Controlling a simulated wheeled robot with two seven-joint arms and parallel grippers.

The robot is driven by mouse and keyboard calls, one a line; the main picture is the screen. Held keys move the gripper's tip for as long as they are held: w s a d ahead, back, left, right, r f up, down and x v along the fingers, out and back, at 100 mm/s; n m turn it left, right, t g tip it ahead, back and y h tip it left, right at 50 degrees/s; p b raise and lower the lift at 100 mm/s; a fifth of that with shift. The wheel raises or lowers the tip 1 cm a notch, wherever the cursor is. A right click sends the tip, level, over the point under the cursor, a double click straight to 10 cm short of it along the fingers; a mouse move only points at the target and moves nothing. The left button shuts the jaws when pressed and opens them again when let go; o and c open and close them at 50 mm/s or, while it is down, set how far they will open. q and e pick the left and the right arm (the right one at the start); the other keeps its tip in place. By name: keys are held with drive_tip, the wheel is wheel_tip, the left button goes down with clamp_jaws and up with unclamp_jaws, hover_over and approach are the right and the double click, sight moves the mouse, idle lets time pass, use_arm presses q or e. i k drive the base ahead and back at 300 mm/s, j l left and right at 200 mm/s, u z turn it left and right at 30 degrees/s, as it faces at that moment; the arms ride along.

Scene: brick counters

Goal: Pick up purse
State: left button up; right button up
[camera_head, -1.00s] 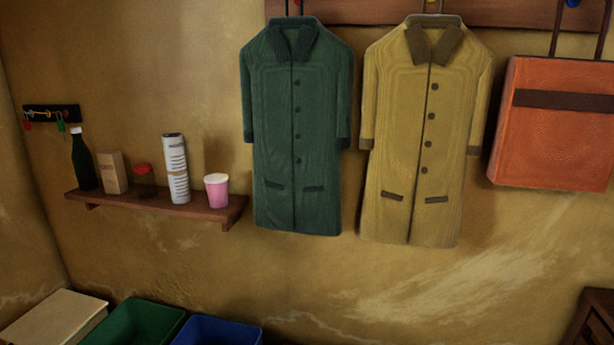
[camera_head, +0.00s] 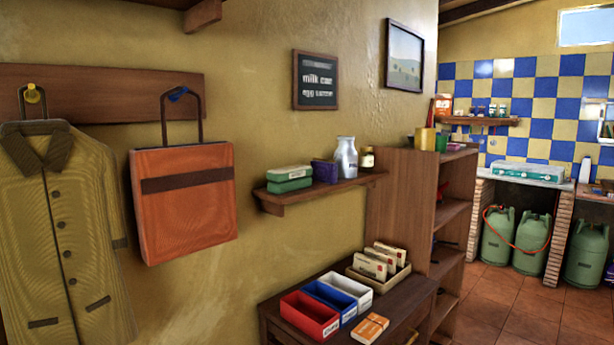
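An orange bag (camera_head: 186,212) with a dark brown band and dark handles hangs from a blue hook on the wooden wall rail, left of centre. A small dark purple item (camera_head: 325,171) stands on the small wall shelf, between green boxes and a pale jug; it is too small to tell if it is a purse. Neither of my grippers is in view.
A yellow coat (camera_head: 62,230) hangs left of the bag. The wall shelf (camera_head: 318,192) also holds green boxes (camera_head: 289,180) and a jug (camera_head: 346,158). Below, a dark cabinet (camera_head: 385,322) bears coloured trays. Tiled floor (camera_head: 505,305) is open at right.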

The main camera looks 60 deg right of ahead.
sight(325, 171)
drive_tip(key=z, duration=1.95)
drive_tip(key=i+l+u, duration=0.2)
drive_tip(key=i+l, duration=0.15)
drive_tip(key=l, duration=0.25)
